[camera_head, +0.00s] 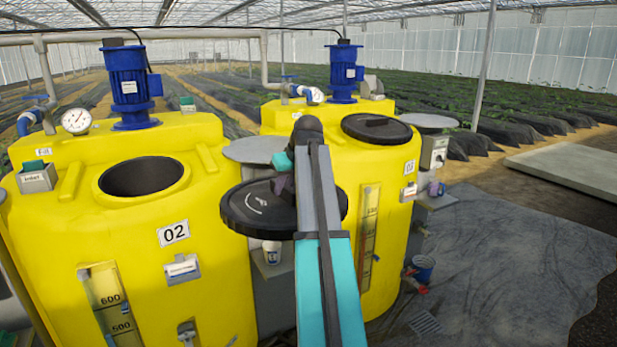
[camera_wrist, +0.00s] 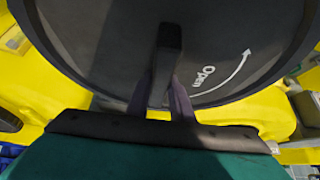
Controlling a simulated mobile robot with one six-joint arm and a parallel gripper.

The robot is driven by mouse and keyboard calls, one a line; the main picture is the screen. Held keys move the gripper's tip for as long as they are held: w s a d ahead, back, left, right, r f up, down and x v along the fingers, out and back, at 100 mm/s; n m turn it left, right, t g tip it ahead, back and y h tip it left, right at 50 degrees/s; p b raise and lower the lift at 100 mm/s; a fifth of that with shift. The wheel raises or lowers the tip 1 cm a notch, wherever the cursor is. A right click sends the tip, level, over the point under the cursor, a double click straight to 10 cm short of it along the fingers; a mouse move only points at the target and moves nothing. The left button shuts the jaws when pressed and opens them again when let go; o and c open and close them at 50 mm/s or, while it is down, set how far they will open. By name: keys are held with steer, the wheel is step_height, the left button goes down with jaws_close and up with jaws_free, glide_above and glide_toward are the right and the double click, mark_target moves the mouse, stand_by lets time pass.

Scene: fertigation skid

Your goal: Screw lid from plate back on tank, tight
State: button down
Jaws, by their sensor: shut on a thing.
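The black round lid (camera_head: 258,212) is held in the air by my gripper (camera_head: 285,185), to the right of tank 02's opening and in front of the grey round plate (camera_head: 250,150). In the wrist view the lid (camera_wrist: 110,50) fills the upper part, with an "Open" arrow on its face. There my gripper (camera_wrist: 168,88) is shut on the raised bar of the lid. Yellow tank 02 (camera_head: 205,290) stands at the left with its dark round opening (camera_head: 142,176) uncovered. The lid is apart from the opening. My arm hides part of the lid.
A second yellow tank (camera_head: 345,165) at the right has its black lid (camera_head: 376,128) on. Blue motors (camera_head: 130,85) rise behind the openings, with a gauge (camera_head: 77,120) at the left. Another grey plate (camera_head: 428,120) stands at the far right.

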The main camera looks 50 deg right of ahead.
steer(key=w+a+f+b, duration=0.1)
steer(key=w+a+f, duration=0.15)
steer(key=a, duration=0.55)
steer(key=w+a+f+n, duration=0.1)
steer(key=w+a+f, duration=0.1)
steer(key=a+f, duration=0.35)
steer(key=w+a+f+b, duration=0.1)
steer(key=w+a, duration=0.1)
steer(key=a, duration=0.8)
steer(key=s+a+f+n+b, duration=0.1)
steer(key=a+f, duration=0.3)
steer(key=a, duration=0.8)
steer(key=s+a+f+y+b, duration=0.1)
steer(key=a+f, duration=0.3)
steer(key=a, duration=0.7)
steer(key=shift+s+a+f+n+t, duration=0.15)
steer(key=shift+a+f+n+t, duration=0.15)
steer(key=shift+a+n, duration=0.1)
steer(key=shift+d, duration=0.1)
